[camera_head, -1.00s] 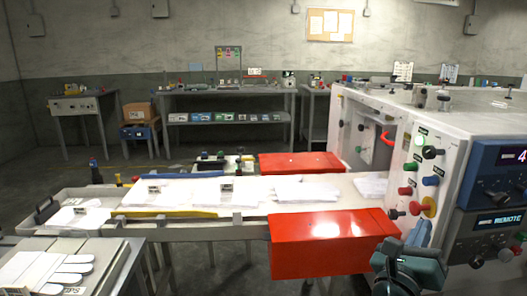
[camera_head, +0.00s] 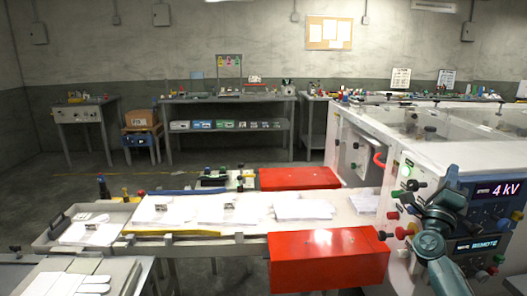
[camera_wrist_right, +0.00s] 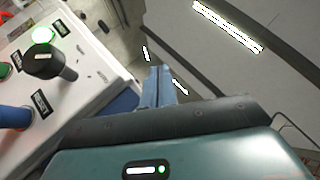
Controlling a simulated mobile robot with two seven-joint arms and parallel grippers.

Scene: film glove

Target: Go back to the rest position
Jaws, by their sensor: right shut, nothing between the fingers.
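My right gripper (camera_head: 408,203) is in front of the control panel (camera_head: 398,258) of the white machine at the right of the head view. My teal forearm rises from the bottom right and hides part of the panel. In the right wrist view the blue-grey fingers (camera_wrist_right: 158,86) are together with nothing between them. They are beside the panel edge and appear clear of the knobs. A lit green button (camera_wrist_right: 42,35), a black knob (camera_wrist_right: 50,64) and a blue knob (camera_wrist_right: 14,117) show there. My left gripper is not in view.
Two red blocks (camera_head: 328,259) flank the conveyor (camera_head: 250,236), which carries white sheets (camera_head: 180,210). A grey tray with white strips (camera_head: 80,283) is at the lower left. Workbenches (camera_head: 225,103) stand along the back wall. Open floor lies between them and the conveyor.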

